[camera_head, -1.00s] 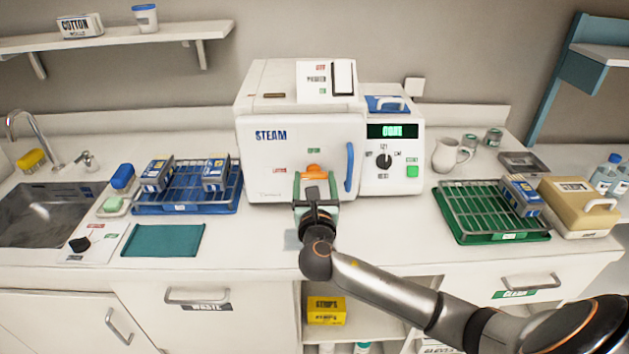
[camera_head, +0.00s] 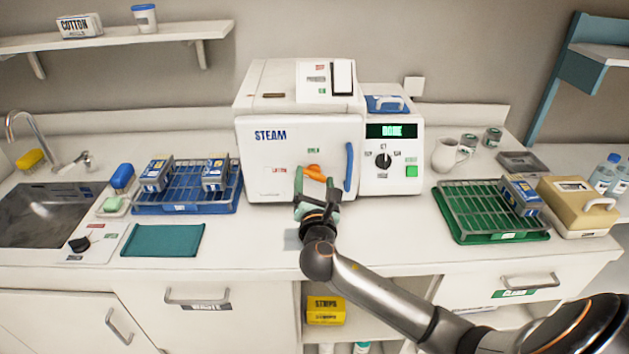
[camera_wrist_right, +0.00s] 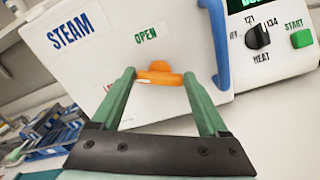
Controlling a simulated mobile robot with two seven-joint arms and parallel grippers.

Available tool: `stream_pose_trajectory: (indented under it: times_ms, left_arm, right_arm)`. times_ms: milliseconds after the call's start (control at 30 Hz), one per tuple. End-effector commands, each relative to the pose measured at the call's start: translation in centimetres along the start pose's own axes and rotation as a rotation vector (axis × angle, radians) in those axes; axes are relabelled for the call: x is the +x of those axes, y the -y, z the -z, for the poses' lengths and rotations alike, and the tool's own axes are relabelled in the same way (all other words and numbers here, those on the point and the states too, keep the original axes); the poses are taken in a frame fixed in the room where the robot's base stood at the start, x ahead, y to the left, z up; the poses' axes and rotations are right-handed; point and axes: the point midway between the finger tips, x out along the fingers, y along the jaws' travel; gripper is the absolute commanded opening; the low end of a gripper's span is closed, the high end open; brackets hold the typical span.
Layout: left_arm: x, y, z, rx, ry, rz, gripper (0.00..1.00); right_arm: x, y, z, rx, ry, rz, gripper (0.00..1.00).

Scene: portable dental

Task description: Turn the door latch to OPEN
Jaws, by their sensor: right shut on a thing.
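The steam sterilizer (camera_head: 270,165) stands against the wall with its white door shut. An orange latch (camera_head: 313,171) sits low on the door, below a small green label; in the wrist view the latch (camera_wrist_right: 158,77) lies below the word OPEN, with a red label to its left partly hidden by a finger. In the head view the latch slants, its right end lower. My right gripper (camera_head: 315,178) is shut on the latch, with its green fingers at the two ends of it; they also show in the wrist view (camera_wrist_right: 158,76). My left gripper is not in view.
A blue vertical door handle (camera_head: 349,167) is just right of the latch. The control panel (camera_head: 397,185) has a dial and a green button. A blue rack tray (camera_head: 187,209) is on the left, a green rack tray (camera_head: 490,237) on the right. The counter before the sterilizer is mostly clear.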

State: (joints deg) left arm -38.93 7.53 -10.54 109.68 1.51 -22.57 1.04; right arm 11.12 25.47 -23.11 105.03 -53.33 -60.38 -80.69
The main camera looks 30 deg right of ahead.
Motion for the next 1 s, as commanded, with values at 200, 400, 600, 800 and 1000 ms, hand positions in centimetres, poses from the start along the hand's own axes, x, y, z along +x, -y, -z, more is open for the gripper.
stream_pose_trajectory:
  times_ms: [200,400,600,800,1000]
  left_arm:
    - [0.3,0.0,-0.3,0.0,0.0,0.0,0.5]
    - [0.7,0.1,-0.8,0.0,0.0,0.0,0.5]
    - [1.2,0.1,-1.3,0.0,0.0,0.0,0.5]
    - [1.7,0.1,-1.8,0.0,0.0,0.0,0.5]
    - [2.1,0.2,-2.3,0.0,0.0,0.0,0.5]
  right_arm:
    - [-0.1,0.2,0.2,0.211,-0.002,0.002,0.22]
    - [-0.1,0.3,0.3,0.402,-0.002,0.002,0.22]
    - [-0.1,0.4,0.4,0.593,-0.003,0.002,0.22]
    - [-0.1,0.5,0.4,0.776,-0.002,0.002,0.22]
    - [-0.1,0.5,0.5,0.935,-0.002,0.002,0.22]
